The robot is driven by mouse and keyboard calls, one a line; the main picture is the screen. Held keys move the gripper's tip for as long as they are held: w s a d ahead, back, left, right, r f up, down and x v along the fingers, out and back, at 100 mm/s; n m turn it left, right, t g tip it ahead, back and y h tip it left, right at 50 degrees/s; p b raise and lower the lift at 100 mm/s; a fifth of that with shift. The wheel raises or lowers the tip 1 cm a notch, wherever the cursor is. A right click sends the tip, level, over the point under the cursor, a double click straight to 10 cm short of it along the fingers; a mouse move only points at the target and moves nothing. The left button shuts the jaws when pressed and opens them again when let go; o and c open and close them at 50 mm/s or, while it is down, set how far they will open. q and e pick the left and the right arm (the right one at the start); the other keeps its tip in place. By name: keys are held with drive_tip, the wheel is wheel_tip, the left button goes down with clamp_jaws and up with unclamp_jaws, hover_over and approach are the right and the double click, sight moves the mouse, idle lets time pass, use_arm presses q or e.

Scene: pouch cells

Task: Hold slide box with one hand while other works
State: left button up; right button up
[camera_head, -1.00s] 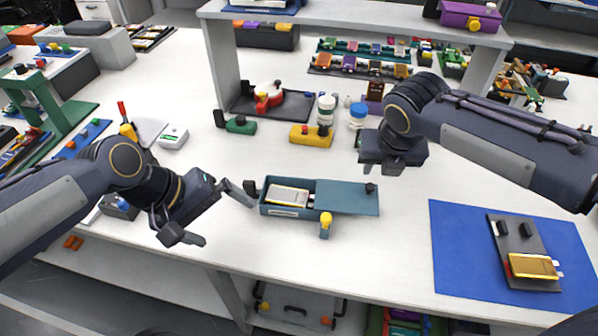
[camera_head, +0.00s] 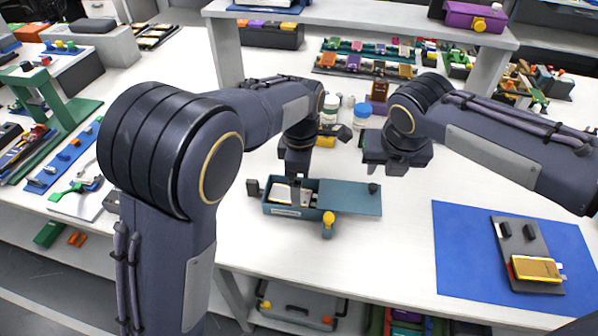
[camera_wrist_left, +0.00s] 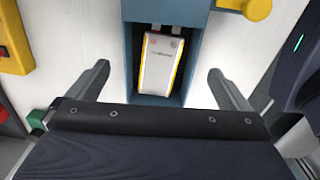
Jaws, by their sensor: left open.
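The teal slide box (camera_head: 270,209) stands on the white table, with its lid (camera_head: 345,195) slid to the right. A white and yellow pouch cell (camera_wrist_left: 158,65) lies in the uncovered left compartment. My left gripper (camera_head: 297,178) is over that compartment, pointing down and partly hiding the cell in the head view. In the left wrist view its fingers (camera_wrist_left: 160,84) are spread on both sides of the box, with nothing between them gripped. My right gripper (camera_head: 393,165) hangs empty above the table, behind and right of the lid; its finger gap is unclear.
A blue mat (camera_head: 455,255) at the right bears a dark plate (camera_head: 512,245) with a yellow cell (camera_head: 536,268). Bottles (camera_head: 360,112) and a yellow block stand behind the box. A raised shelf (camera_head: 380,22) spans the back. Bare table lies between box and mat.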

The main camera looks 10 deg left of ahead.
use_arm(q)
wheel_tip(320, 180, down, 7)
drive_tip(key=shift+r, duration=0.1)
idle(0.4)
drive_tip(key=c, duration=0.9)
drive_tip(key=shift+c, duration=0.2)
